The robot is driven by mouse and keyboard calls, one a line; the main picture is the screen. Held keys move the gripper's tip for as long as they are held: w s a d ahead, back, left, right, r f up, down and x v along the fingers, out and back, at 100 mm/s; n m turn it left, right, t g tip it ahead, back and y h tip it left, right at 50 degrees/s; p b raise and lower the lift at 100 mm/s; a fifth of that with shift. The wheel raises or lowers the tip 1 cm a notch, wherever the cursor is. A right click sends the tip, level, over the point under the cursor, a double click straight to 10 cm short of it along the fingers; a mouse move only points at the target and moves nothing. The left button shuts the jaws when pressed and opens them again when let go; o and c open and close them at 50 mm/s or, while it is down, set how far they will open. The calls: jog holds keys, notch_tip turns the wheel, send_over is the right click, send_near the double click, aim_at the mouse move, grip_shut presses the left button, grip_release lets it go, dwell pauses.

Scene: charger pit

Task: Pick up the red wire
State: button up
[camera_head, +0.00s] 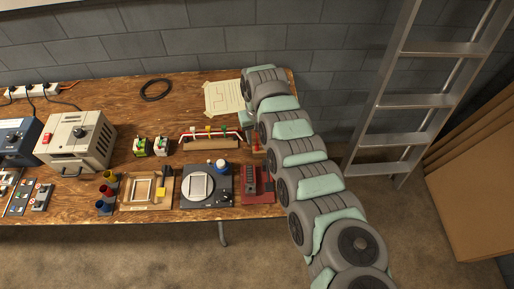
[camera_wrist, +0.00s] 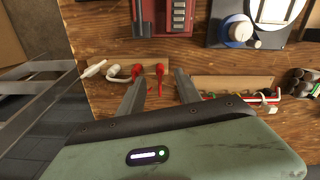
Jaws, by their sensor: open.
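A red wire end (camera_wrist: 160,70) shows in the wrist view, on or beside a pale wooden strip. A second red end (camera_wrist: 137,70) lies just left of it, joined to a white cable (camera_wrist: 112,73). My gripper (camera_wrist: 159,80) is open and empty, with one dark finger on each side of the red wire end. I cannot tell the height of the fingertips above it. In the head view, my arm covers most of this spot, and only a small red bit (camera_head: 257,147) shows beside the arm.
A rack with a red and white bar (camera_head: 210,143) stands left of my arm. A red device (camera_head: 257,185) and a black device with a round dial (camera_head: 203,187) lie nearer the front edge. A ladder (camera_head: 420,100) stands right of the wooden table (camera_head: 120,95).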

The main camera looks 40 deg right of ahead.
aim_at(257, 145)
notch_tip(257, 145, down, 6)
jog(key=shift+d+f+b, duration=0.1)
jog(key=shift+f+b, duration=0.15)
jog(key=shift+b, duration=0.9)
jog(key=shift+w, duration=0.1)
grip_shut()
